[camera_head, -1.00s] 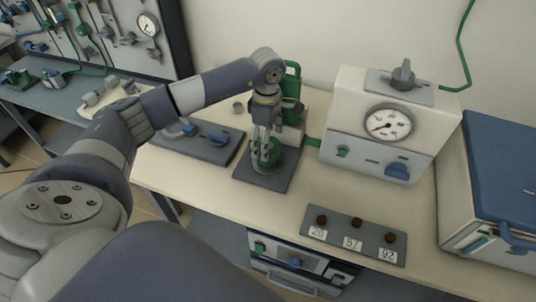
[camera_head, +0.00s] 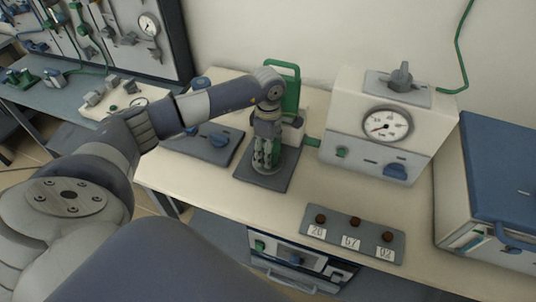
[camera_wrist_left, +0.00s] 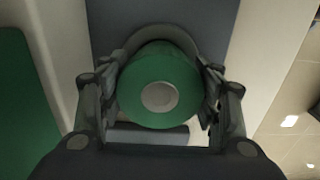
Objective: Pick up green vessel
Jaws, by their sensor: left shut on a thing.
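The green vessel (camera_wrist_left: 160,85) is round with a pale centre on top, and it sits between the fingers of my left gripper in the left wrist view. My left gripper (camera_head: 266,158) points down over the dark mat (camera_head: 247,178) and is shut on the vessel. In the head view the fingers hide most of the vessel, and only a bit of green shows between them. I cannot tell whether the vessel touches the mat. My right gripper is not in view.
A green-handled stand (camera_head: 294,98) is close behind the left gripper. A white box with a gauge (camera_head: 386,125) stands to the right. A grey panel with brown knobs (camera_head: 352,233) lies in front. A blue-topped furnace (camera_head: 503,165) is at far right.

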